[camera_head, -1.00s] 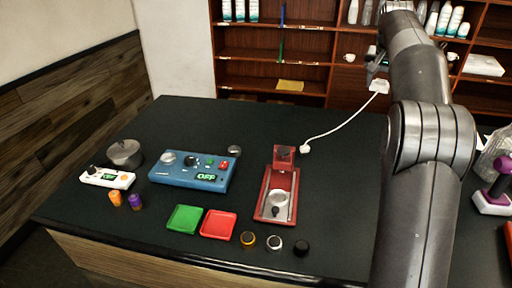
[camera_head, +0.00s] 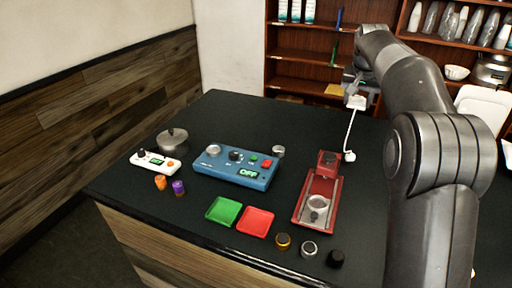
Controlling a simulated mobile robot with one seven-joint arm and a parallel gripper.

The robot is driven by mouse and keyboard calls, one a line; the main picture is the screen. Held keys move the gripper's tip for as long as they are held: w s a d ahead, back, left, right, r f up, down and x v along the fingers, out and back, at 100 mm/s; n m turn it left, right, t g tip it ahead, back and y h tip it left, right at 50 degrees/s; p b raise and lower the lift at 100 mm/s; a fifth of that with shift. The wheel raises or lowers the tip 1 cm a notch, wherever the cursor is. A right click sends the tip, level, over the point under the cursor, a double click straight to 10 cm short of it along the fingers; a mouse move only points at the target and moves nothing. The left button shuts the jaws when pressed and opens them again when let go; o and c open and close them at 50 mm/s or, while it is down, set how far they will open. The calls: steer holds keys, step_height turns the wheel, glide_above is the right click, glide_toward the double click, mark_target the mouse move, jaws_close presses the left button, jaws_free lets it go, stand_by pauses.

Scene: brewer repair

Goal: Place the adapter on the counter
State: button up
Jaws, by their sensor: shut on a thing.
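The white adapter (camera_head: 356,102) hangs in my gripper (camera_head: 356,90) above the back right part of the dark counter (camera_head: 250,115). My gripper is shut on it; the fingers are small and partly hidden by my arm. A white cord (camera_head: 350,132) runs down from the adapter to a white plug end (camera_head: 349,156) beside the red device (camera_head: 319,195).
A blue control box (camera_head: 237,167), a white panel (camera_head: 155,162) and a lidded pot (camera_head: 173,141) stand at the left. Green (camera_head: 223,210) and red (camera_head: 255,221) trays and several small knobs lie along the front edge. The back middle of the counter is clear. Shelves stand behind.

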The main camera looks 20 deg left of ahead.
step_height(320, 180, down, 13)
glide_above(312, 154)
steer(key=s, duration=0.1)
steer(key=f, duration=0.6)
steer(key=shift+s+f, duration=0.2)
steer(key=shift+f, duration=2.2)
steer(key=o, duration=1)
steer(key=shift+f, duration=0.15)
steer(key=v, duration=1.2)
steer(key=shift+s+r, duration=0.1)
steer(key=shift+r, duration=0.15)
